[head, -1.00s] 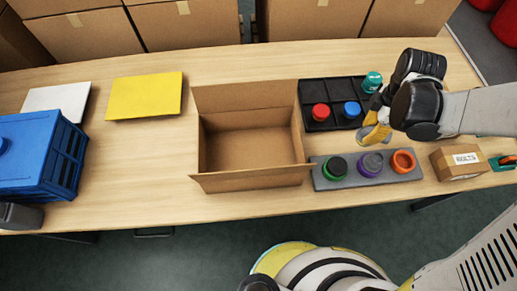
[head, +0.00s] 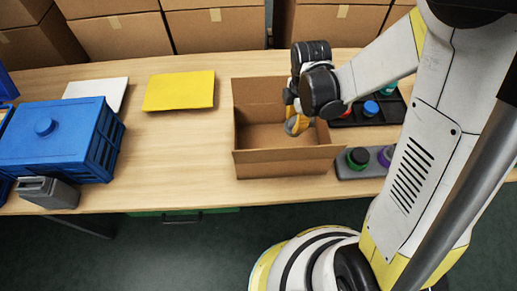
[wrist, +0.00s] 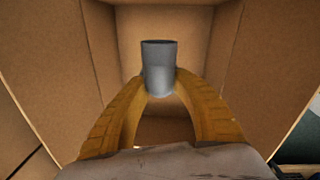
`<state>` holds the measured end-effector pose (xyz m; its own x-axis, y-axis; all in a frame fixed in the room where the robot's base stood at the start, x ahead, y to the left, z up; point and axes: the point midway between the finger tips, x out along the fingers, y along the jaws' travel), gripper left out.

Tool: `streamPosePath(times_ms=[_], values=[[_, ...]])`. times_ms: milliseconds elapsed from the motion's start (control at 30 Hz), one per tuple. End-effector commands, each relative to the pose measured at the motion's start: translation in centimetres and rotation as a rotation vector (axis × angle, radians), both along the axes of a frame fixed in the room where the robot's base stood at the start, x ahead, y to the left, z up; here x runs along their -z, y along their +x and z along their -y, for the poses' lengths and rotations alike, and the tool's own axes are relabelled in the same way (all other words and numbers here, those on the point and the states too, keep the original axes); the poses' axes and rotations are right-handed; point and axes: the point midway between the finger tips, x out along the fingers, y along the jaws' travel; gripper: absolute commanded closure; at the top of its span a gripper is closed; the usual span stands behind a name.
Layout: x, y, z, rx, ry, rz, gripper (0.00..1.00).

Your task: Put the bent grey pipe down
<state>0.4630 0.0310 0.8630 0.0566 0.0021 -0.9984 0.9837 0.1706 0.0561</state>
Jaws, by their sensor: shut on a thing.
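My gripper (head: 296,124) is above the open cardboard box (head: 285,163), at its right part, fingers pointing down. In the wrist view its yellow fingers (wrist: 160,85) are shut on the grey pipe (wrist: 160,62). The pipe shows as a short grey cylinder with a dark open end; its bend is hidden. Box walls surround the pipe in the wrist view, and it appears apart from them. Whether it touches the box floor I cannot tell. In the head view the pipe is mostly hidden by the gripper.
Right of the box stand a black tray (head: 345,122) and a grey holder (head: 349,172) with coloured-topped items, partly behind my arm. Left are a yellow panel (head: 178,91), a white panel (head: 96,92), a blue crate (head: 55,140) and a grey container (head: 47,193). Bare table lies between.

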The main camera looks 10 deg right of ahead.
Motion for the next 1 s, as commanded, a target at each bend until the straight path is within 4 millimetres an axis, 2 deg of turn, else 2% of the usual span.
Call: streamPosePath(times_ms=[300,433,667,900,1000], values=[[5.0,0.4,-7.6,-0.007,0.001,0.0,1.0],[6.2,0.6,-9.8,-0.004,0.001,0.0,1.0],[7.2,0.6,-10.8,0.0,0.0,0.0,1.0],[10.7,0.7,-10.8,0.0,0.0,0.0,1.0],[10.6,0.7,-10.8,0.0,0.0,0.0,1.0]])
